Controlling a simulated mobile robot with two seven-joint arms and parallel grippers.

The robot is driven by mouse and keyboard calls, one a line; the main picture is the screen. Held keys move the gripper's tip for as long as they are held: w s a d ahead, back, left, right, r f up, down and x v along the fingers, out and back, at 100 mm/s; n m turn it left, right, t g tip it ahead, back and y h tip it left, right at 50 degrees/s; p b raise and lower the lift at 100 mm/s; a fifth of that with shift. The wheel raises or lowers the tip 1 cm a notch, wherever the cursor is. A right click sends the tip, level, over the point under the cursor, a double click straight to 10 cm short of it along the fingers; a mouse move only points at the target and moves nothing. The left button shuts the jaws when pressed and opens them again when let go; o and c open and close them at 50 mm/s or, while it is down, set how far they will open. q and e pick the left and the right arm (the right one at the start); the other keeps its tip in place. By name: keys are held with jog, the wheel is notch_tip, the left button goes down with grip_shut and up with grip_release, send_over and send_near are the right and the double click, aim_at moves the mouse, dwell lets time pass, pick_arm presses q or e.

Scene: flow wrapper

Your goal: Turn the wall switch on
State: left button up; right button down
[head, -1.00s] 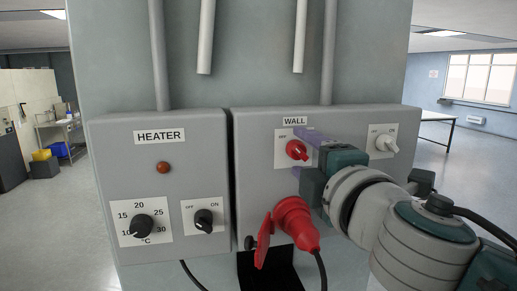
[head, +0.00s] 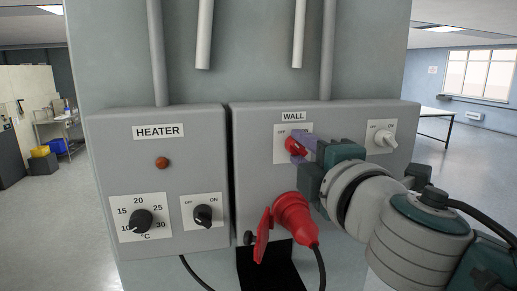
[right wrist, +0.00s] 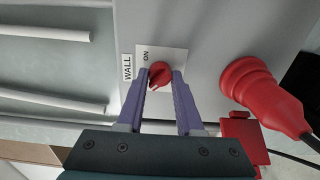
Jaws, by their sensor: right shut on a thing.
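The wall switch is a red knob (head: 292,151) on a white plate under the WALL label, on the grey box. In the right wrist view the knob (right wrist: 160,72) sits between the two purple fingers, and its pale mark faces the lower left, the OFF side. My right gripper (head: 300,147) comes from the right and is shut on the knob. Its fingers also show in the right wrist view (right wrist: 165,88). My left gripper is not in view.
A red plug (head: 294,218) with an open red flap (head: 263,235) sits just below the switch. A second white knob (head: 383,138) is to the right. The heater box (head: 160,190) with its dial and black switch is at the left.

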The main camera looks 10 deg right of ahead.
jog(key=shift+f+m, duration=0.1)
jog(key=shift+m, duration=0.2)
jog(key=m+b, duration=0.2)
jog(key=m, duration=0.1)
jog(key=m+b, duration=0.1)
jog(key=m, duration=0.3)
jog(key=shift+b, duration=0.3)
jog(key=m, duration=0.8)
jog(key=shift+m, duration=1.2)
